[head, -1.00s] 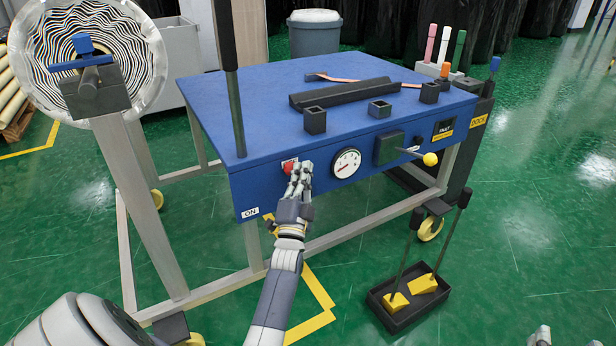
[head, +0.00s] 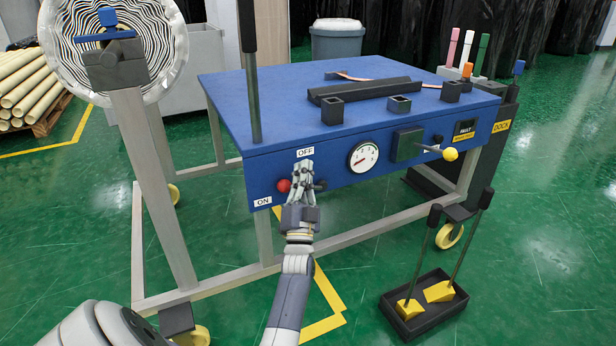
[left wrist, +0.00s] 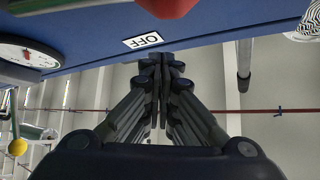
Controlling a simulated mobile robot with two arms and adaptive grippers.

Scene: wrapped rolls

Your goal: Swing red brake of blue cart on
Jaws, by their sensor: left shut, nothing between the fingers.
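The blue cart (head: 370,110) stands in front of me. Its red brake knob (head: 284,186) is on the front panel, a little up and right of the ON label (head: 262,202) and below and left of the OFF label (head: 305,152). My left gripper (head: 303,168) is shut and empty, just right of the knob; whether it touches is unclear. It hides part of the lever. In the left wrist view, the shut fingers (left wrist: 162,62) show below the OFF label (left wrist: 150,39), and the red knob (left wrist: 165,6) is cut by the top edge. My right gripper is out of view.
A round gauge (head: 363,157) and a yellow-tipped lever (head: 450,154) are right of my gripper on the panel. A black upright handle (head: 251,80) rises at the cart's left. A black tray (head: 425,312) with yellow wedges lies on the floor at front right.

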